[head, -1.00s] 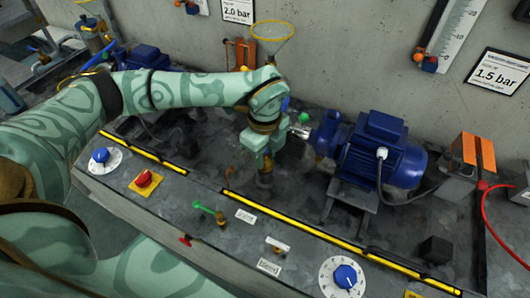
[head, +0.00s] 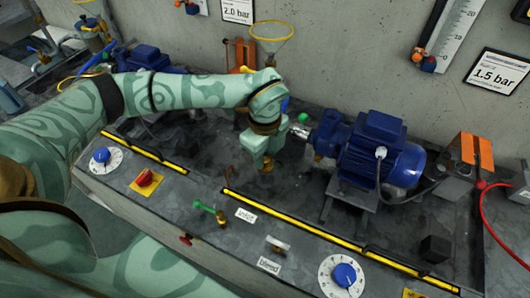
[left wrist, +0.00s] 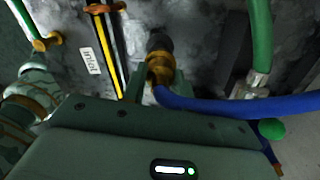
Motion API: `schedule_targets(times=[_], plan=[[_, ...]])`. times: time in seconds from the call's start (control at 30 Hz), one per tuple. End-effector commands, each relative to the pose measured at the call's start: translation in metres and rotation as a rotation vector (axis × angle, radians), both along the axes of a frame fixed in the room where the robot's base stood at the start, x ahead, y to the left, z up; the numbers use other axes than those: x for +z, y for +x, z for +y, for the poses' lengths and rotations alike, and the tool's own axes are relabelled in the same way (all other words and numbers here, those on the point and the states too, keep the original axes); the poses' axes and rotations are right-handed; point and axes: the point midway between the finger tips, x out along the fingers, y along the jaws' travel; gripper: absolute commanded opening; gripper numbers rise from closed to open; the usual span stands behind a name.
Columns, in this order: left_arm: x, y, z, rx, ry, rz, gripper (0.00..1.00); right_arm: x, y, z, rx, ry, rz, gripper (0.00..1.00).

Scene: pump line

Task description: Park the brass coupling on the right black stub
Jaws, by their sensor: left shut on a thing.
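My left gripper (head: 265,160) is shut on the brass coupling (left wrist: 160,66), over the grey bench left of the blue motor. A little brass shows below the fingers in the head view. In the left wrist view the coupling sits between the fingers, with a dark round end beyond it. A blue hose (left wrist: 235,103) runs from it to the right. I cannot tell whether the coupling touches a stub or the bench. I cannot pick out the right black stub; the gripper may hide it. My right gripper is not in view.
The blue motor (head: 382,150) stands to the right of my gripper. A yellow strip (head: 300,230) runs along the bench front. A green-handled valve (head: 210,211) and an inlet label (head: 245,215) lie in front. A black block (head: 435,249) is at the right.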

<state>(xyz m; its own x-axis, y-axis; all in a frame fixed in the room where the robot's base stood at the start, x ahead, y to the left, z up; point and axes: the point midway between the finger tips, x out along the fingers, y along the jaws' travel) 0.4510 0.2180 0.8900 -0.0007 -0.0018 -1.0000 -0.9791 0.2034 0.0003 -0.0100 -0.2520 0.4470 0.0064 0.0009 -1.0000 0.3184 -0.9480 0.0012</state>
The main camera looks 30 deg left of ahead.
Motion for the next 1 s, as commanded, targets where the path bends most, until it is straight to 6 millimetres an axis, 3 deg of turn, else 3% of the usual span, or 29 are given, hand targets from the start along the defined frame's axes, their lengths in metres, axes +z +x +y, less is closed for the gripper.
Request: schedule_targets(times=[0.37,0.4,0.5,0.8,1.0], plan=[[-0.005,0.000,0.000,0.000,0.000,-0.001,0.05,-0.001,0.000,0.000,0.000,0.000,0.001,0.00],[-0.006,0.000,0.000,0.000,0.000,-0.001,0.31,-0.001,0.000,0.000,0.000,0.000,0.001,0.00],[-0.005,0.000,0.000,0.000,0.000,-0.001,0.54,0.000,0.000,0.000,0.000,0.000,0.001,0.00],[-0.004,0.000,0.000,0.000,0.000,0.000,0.54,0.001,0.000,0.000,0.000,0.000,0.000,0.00],[0.010,0.000,0.000,0.001,0.001,-0.002,0.54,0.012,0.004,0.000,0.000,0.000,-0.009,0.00]])
